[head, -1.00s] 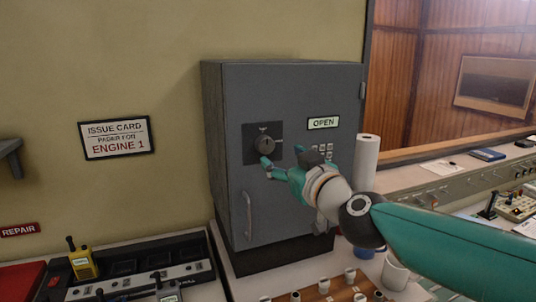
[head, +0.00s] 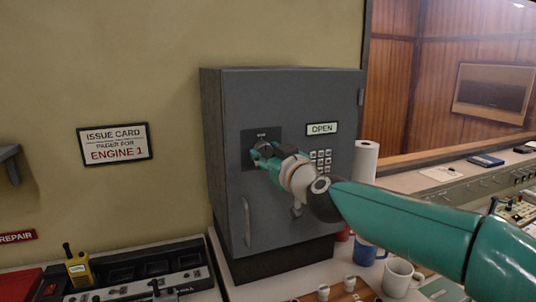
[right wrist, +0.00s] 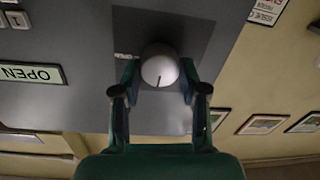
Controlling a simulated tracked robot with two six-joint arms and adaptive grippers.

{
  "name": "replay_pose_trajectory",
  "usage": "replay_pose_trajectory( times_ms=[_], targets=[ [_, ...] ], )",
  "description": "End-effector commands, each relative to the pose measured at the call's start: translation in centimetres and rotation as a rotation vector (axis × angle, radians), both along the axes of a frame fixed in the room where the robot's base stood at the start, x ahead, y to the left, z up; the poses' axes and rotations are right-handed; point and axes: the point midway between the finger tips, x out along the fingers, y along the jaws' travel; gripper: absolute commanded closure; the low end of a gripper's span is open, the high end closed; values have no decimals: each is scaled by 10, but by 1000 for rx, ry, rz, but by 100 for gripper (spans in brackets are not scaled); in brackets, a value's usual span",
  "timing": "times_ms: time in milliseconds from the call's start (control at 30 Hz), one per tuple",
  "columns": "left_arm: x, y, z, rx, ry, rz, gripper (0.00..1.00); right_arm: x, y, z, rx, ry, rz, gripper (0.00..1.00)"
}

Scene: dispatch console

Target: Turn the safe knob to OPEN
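The grey safe (head: 290,215) stands upright against the wall with its door shut. Its round knob is largely hidden by my right gripper in the head view, but shows clearly in the right wrist view (right wrist: 159,68), with a dark line on its face. The lit OPEN label (head: 321,128) is on the door, right of the knob; it also shows in the right wrist view (right wrist: 30,73). My right gripper (head: 262,152) is at the knob, its fingers open on either side of it (right wrist: 159,80). Contact cannot be told. My left gripper is not in view.
A keypad (head: 320,160) sits right of the knob and a door handle (head: 247,222) is below. A paper roll (head: 365,160), a blue mug (head: 366,250) and a white mug (head: 398,277) stand right of the safe. A yellow radio (head: 80,268) is at lower left.

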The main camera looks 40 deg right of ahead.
Motion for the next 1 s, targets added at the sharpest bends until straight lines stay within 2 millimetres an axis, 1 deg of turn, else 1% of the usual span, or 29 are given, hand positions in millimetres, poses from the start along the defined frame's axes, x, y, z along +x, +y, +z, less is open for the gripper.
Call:
replay_pose_trajectory(
  times_ms=[33,167,200,400,567,767,1000],
  targets=[
    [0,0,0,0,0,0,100,0,0,0,0,0,0,70],
    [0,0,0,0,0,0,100,0,0,0,0,0,1,92],
    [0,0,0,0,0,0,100,0,0,0,0,0,1,94],
    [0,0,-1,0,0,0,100,0,0,0,12,-3,1,94],
    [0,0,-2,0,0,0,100,0,0,-1,56,-13,1,94],
    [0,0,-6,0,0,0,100,0,0,-1,165,-39,1,94],
    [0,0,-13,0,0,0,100,-1,-1,-2,365,-87,0,94]
  ],
)
